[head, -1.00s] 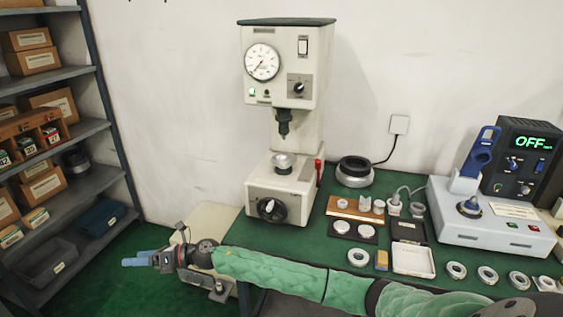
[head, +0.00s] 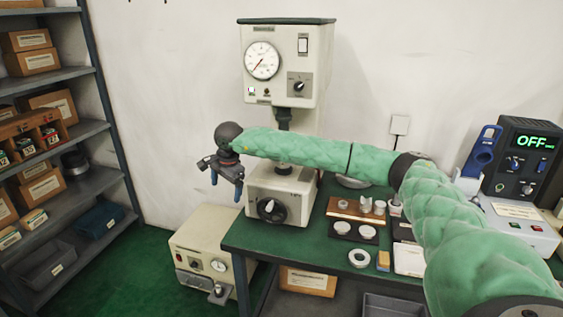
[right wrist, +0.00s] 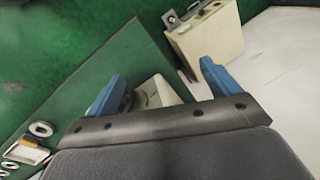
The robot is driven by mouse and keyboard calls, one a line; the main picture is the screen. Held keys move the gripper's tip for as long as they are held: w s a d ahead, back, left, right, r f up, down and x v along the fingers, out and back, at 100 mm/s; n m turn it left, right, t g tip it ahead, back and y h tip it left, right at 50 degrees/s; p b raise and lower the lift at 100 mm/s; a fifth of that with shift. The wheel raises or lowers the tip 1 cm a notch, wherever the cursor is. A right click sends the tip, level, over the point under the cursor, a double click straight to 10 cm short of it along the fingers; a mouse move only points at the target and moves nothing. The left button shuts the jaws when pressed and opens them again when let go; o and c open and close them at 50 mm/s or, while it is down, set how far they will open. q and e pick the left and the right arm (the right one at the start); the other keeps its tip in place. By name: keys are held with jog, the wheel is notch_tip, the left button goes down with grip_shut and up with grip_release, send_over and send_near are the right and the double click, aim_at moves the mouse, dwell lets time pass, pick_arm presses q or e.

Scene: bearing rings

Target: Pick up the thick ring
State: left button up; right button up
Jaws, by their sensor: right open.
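Several metal rings belong to the bench; which one is the thick ring I cannot tell. One pale ring (head: 359,258) lies flat near the front edge, and a ring also shows at the left of the right wrist view (right wrist: 41,129). A large ring (head: 352,182) behind my arm shows only a sliver. My right gripper (head: 226,187) is open and empty, fingers down, in the air left of the press. In the right wrist view its blue fingers (right wrist: 164,88) stand wide apart. My left gripper is out of view.
The press (head: 275,195) stands at the bench's left end. Two discs (head: 342,227) lie on a dark plate beside a wooden block (head: 345,208). A beige box (head: 205,262) stands on the floor below my gripper. Shelves (head: 75,130) are at the left. My arm hides the bench's right part.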

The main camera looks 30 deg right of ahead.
jog(key=d+r+h, duration=0.2)
jog(key=d+r, duration=0.1)
jog(key=d, duration=0.3)
jog(key=d+r+h, duration=0.2)
jog(key=d+r, duration=0.1)
jog(key=d, duration=0.4)
jog(key=d+r+h, duration=0.2)
jog(key=d+r, duration=0.1)
jog(key=d, duration=0.3)
jog(key=shift+s+d+r+h+p, duration=0.25)
jog(key=shift+r+h+p, duration=0.05)
jog(key=shift+r, duration=0.1)
pick_arm(q)
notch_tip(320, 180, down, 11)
jog(key=p, duration=0.2)
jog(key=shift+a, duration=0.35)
pick_arm(e)
jog(key=x, duration=0.5)
jog(key=shift+w+a+f, duration=0.1)
jog(key=shift+w+a, duration=0.1)
jog(key=shift+a, duration=0.15)
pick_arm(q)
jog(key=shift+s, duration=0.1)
pick_arm(e)
jog(key=c, duration=1.3)
